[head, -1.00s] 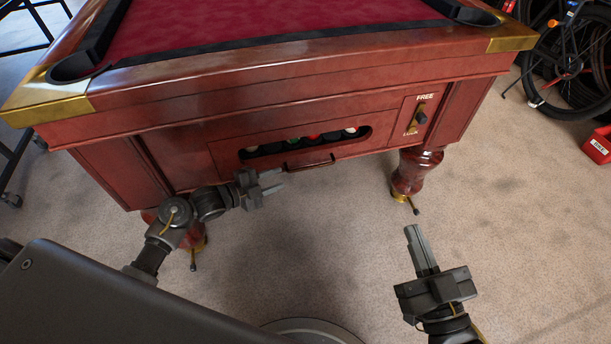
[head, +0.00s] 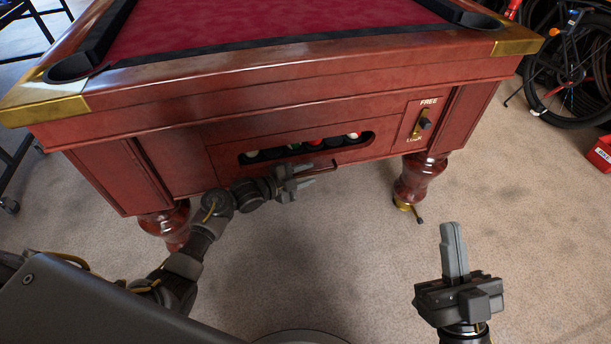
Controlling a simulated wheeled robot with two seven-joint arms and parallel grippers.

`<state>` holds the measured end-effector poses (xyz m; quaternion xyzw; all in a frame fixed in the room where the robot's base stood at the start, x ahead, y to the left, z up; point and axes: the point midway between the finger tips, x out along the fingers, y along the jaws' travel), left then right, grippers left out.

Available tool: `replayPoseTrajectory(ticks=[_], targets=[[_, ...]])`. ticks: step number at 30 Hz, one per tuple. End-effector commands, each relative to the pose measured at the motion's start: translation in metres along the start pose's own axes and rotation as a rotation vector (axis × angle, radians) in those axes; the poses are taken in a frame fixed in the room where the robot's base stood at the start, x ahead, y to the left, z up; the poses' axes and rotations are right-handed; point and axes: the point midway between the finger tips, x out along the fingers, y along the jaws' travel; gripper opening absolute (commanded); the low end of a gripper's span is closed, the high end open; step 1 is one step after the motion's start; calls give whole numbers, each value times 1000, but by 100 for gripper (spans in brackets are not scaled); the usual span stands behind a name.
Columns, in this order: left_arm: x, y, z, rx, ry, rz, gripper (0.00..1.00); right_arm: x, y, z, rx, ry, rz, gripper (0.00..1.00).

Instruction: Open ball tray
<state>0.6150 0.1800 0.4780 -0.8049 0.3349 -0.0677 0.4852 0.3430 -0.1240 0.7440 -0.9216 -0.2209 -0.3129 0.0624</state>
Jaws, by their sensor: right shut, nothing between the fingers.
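The ball tray (head: 220,160) is a red-brown wooden panel low in the end of the pool table, and it looks flush with the frame. Several balls (head: 297,148) show through its dark slot. Its dark bar handle (head: 334,163) sits below the slot; its left part is hidden by my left gripper. My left gripper (head: 311,174) is at the handle with its fingers apart; I cannot tell whether the handle lies between them. A dark knob (head: 425,123) sits on a plate marked FREE above and LOCK below. My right gripper (head: 452,226) is shut and empty, over the floor at lower right.
The pool table (head: 300,75) has a red cloth, brass corners and turned legs. Its right leg (head: 417,180) stands right of the tray. A bicycle (head: 570,65) and a red box (head: 600,153) are at far right. The carpet in front is clear.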

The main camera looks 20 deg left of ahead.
Motion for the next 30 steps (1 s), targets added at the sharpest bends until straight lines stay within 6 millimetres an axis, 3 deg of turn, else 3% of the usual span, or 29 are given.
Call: replayPoseTrajectory(ticks=[6,14,25,30], targets=[[0,0,0,0,0,0,33,0,0,0,0,2,1,0],[0,0,0,1,0,0,0,0,0,0,0,1,0,0],[1,1,-3,1,2,2,0,0,0,0,0,-3,-1,0],[7,11,-23,6,22,15,0,1,-4,5,6,-66,-11,0]])
